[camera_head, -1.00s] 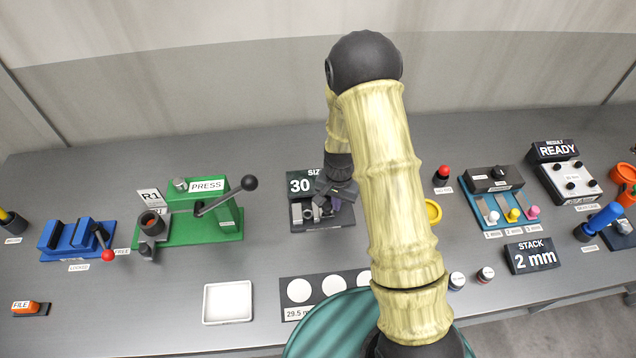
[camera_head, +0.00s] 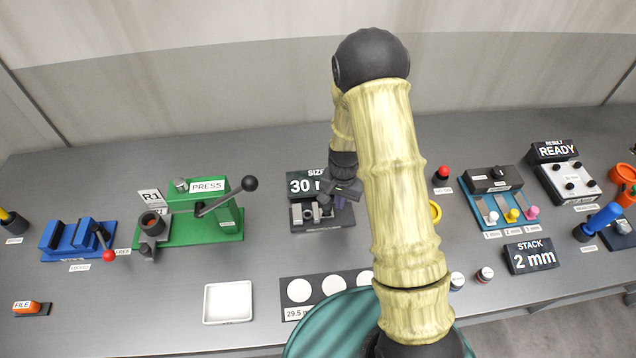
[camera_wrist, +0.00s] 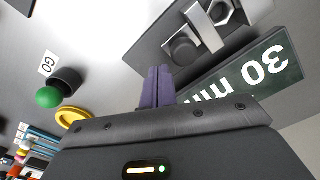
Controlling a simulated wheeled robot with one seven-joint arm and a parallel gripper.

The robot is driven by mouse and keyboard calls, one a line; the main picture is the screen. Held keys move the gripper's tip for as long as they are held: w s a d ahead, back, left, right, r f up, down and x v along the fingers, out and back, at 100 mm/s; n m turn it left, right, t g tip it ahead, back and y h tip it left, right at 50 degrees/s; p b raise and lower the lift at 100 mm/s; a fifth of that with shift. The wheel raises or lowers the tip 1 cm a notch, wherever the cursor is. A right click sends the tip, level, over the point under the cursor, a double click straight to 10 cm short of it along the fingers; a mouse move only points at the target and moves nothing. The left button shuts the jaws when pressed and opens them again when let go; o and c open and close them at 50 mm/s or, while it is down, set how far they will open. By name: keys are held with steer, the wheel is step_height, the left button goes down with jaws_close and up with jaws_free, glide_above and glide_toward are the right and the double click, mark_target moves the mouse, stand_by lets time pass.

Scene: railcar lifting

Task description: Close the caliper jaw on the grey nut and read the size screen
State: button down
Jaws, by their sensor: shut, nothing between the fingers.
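The caliper (camera_head: 322,223) is a dark block with bright metal jaws, left of my arm in the head view. In the wrist view the grey nut (camera_wrist: 221,13) sits by the metal jaw bar, with the dark round jaw knob (camera_wrist: 183,50) on the bar's other side. I cannot tell whether the jaw touches the nut. The size screen (camera_head: 298,186) behind the caliper shows 30 m, its end hidden by my arm; it reads 30 in the wrist view (camera_wrist: 262,72). My gripper (camera_wrist: 158,70) is shut and empty, its purple fingertips beside the caliper, close to the knob.
A green ball-topped button (camera_wrist: 48,97) marked GO and a yellow ring (camera_wrist: 73,117) lie beside my gripper. The green press (camera_head: 190,228) with its lever stands left of the caliper. A white tray (camera_head: 228,320) and a card with white discs (camera_head: 299,290) lie in front.

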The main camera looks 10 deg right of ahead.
steer(key=shift+d+r, duration=0.15)
steer(key=shift+d, duration=0.25)
step_height(320, 180, up, 7)
steer(key=p, duration=0.5)
stand_by(0.4)
stand_by(0.4)
steer(key=s+d+r+n+t+b, duration=0.1)
steer(key=s+r+n+b, duration=0.3)
steer(key=s+r, duration=1)
steer(key=shift+s+d+r+n+t, duration=0.3)
steer(key=shift+r+n+t, duration=0.1)
steer(key=shift+n+t, duration=0.5)
